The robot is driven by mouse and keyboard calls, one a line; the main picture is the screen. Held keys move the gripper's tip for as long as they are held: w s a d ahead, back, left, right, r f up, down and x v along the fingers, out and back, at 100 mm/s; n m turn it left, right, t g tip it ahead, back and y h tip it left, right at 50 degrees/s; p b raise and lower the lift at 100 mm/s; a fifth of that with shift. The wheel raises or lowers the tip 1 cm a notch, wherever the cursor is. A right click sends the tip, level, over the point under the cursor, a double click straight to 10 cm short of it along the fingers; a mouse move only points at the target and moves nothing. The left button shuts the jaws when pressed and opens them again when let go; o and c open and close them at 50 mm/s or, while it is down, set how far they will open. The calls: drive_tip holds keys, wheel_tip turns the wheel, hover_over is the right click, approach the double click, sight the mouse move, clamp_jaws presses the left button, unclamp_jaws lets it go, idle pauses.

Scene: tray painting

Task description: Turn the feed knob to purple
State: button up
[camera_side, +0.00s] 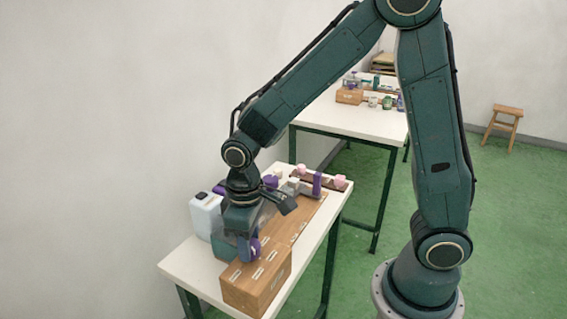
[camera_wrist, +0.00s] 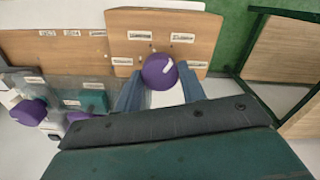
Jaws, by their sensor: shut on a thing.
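The feed knob (camera_wrist: 159,73) is round and purple, with a white pointer mark that slants to the upper right in the wrist view. It is on a wooden box (camera_wrist: 190,22) whose face carries several small white labels, too small to read. Its purple edge also shows in the side view (camera_side: 252,249), beside the box (camera_side: 255,284). My gripper (camera_wrist: 159,87) is shut on the knob, one blue-grey finger on each side of it. In the side view my gripper (camera_side: 240,240) points down at the box; its fingertips are partly hidden.
A white jug (camera_side: 205,215) stands left of my gripper on the white table (camera_side: 180,268). Other purple knobs or caps (camera_wrist: 30,112) and a green block (camera_wrist: 85,100) lie close to my left in the wrist view. A second table (camera_side: 330,125) stands behind.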

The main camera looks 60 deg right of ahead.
drive_tip(key=shift+r, duration=0.1)
idle(0.3)
drive_tip(key=o, duration=1)
drive_tip(key=shift+r, duration=0.1)
wheel_tip(320, 180, up, 14)
drive_tip(key=shift+f, duration=0.2)
drive_tip(key=s+d+r+m+t, duration=0.1)
drive_tip(key=s+d+t, duration=0.1)
drive_tip(key=s, duration=0.3)
drive_tip(key=s+d+m+t, duration=0.1)
drive_tip(key=s+d, duration=0.2)
drive_tip(key=s, duration=0.1)
drive_tip(key=s+d+r+m+t, duration=0.1)
drive_tip(key=s+d+t, duration=0.1)
drive_tip(key=s, duration=0.3)
drive_tip(key=shift+s+d+r+t, duration=0.15)
drive_tip(key=shift+d+r, duration=0.05)
drive_tip(key=shift+d, duration=0.2)
drive_tip(key=shift+s+d+r+t, duration=0.15)
drive_tip(key=shift+d, duration=0.2)
